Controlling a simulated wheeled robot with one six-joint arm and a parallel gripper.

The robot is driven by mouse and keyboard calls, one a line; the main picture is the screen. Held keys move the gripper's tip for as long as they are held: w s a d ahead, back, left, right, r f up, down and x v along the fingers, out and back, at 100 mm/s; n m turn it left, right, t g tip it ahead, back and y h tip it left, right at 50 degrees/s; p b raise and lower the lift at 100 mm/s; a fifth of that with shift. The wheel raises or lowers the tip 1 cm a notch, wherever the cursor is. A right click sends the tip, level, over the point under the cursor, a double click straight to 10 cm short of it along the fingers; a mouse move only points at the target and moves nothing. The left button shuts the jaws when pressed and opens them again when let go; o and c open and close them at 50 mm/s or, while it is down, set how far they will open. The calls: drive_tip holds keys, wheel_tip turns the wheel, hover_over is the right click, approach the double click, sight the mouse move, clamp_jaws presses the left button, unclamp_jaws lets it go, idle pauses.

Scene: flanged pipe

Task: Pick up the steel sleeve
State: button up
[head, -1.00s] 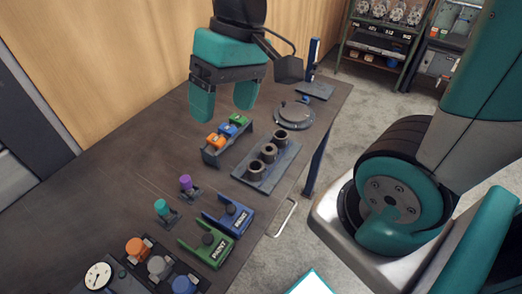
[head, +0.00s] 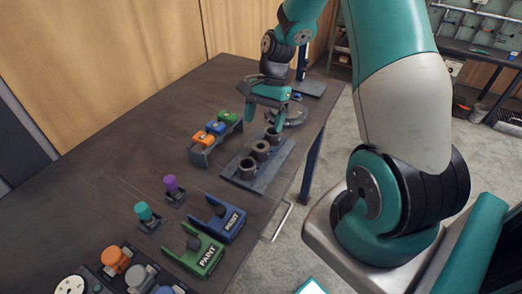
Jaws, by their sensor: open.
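Three short hollow grey-brown cylinders stand upright in a row on a flat grey tray (head: 236,175): a near one (head: 247,168), a middle one (head: 261,150) and a far one (head: 272,136). They look alike, and I cannot tell which is the steel sleeve. My gripper (head: 265,114) is teal, open and empty, with its fingers pointing down. In the picture it shows just above the far cylinder; its height over that cylinder is hard to judge.
A rack with orange, blue and green blocks (head: 215,128) stands left of the tray. A round metal flange (head: 296,115) lies behind the gripper. Blue (head: 222,220) and green (head: 195,255) PAINT holders stand nearer. The table's left middle is clear.

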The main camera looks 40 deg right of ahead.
sight(261, 145)
drive_tip(key=shift+x, duration=1.1)
drive_tip(key=shift+s+p+x, duration=0.15)
drive_tip(key=shift+p+x, duration=0.1)
drive_tip(key=shift+x, duration=1.1)
drive_tip(key=shift+s+p+x, duration=0.2)
drive_tip(key=shift+p+x, duration=0.05)
drive_tip(key=shift+x, duration=1.15)
drive_tip(key=shift+d, duration=0.2)
drive_tip(key=shift+c, duration=0.3)
drive_tip(key=c, duration=1.2)
drive_tip(key=shift+r, duration=0.15)
